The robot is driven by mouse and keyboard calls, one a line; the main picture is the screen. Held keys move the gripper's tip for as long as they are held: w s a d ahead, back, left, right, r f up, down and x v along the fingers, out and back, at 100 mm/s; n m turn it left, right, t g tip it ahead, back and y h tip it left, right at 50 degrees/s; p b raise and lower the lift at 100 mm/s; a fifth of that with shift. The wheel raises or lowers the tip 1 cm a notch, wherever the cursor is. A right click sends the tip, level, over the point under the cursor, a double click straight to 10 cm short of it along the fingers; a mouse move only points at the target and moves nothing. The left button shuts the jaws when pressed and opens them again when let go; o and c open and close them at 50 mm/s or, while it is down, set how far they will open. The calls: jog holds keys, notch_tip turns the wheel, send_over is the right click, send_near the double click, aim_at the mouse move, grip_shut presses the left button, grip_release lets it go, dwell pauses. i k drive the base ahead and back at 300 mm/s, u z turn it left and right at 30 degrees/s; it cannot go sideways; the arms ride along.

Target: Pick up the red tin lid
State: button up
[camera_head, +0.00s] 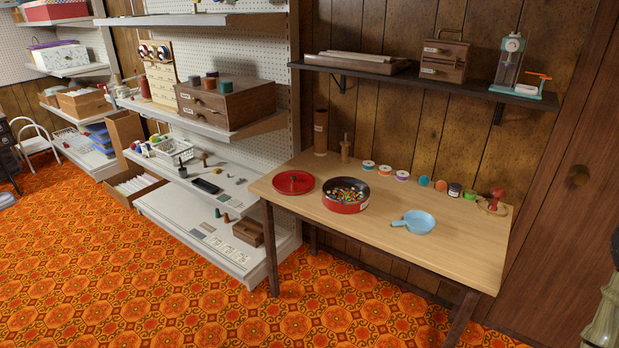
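The red tin lid (293,182) lies flat near the left end of the wooden table, with a small knob or handle in its middle. Just right of it stands the open round red tin (345,195), filled with many small coloured pieces. The lid and the tin look close together but apart. My gripper is not in view, so I cannot see whether it is open or shut.
The wooden table (455,250) also holds a light blue pan (417,221) and a row of small spools and jars along the wall. A dark shelf (430,77) hangs above. White shelving (195,240) stands left. The orange patterned floor before the table is clear.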

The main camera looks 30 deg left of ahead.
aim_at(289, 183)
jog(key=u, duration=0.3)
jog(key=i, duration=0.65)
jog(key=u, duration=0.65)
